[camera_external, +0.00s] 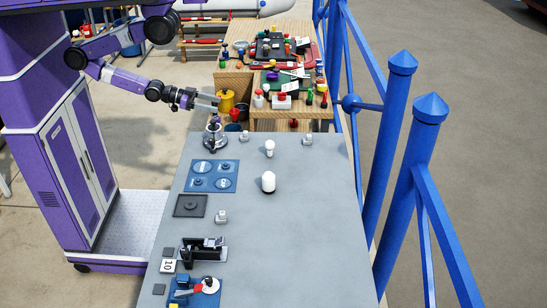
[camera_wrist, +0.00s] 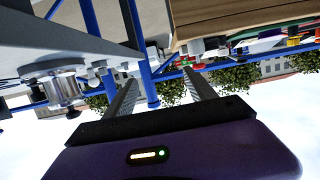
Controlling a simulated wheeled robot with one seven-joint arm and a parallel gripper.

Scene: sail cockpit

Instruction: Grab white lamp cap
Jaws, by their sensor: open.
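A white domed cap (camera_external: 268,182) stands upright on the grey table (camera_external: 310,240), right of its middle. A smaller white bulb-shaped piece (camera_external: 269,148) stands behind it; I cannot tell which of the two is the lamp cap. My gripper (camera_external: 212,101) is held out to the right, beyond the far left corner of the table and well away from both. In the wrist view my gripper (camera_wrist: 160,76) has its two fingers apart with nothing held between them. That view is tilted upside down, and small pale pieces there are too small to identify.
A silver metal fixture (camera_external: 213,137) stands at the table's far left corner; it also shows in the wrist view (camera_wrist: 64,92). A yellow pot (camera_external: 226,101) is close to my gripper. A cluttered wooden table (camera_external: 290,119) lies behind. Blue railings (camera_external: 390,160) run along the right.

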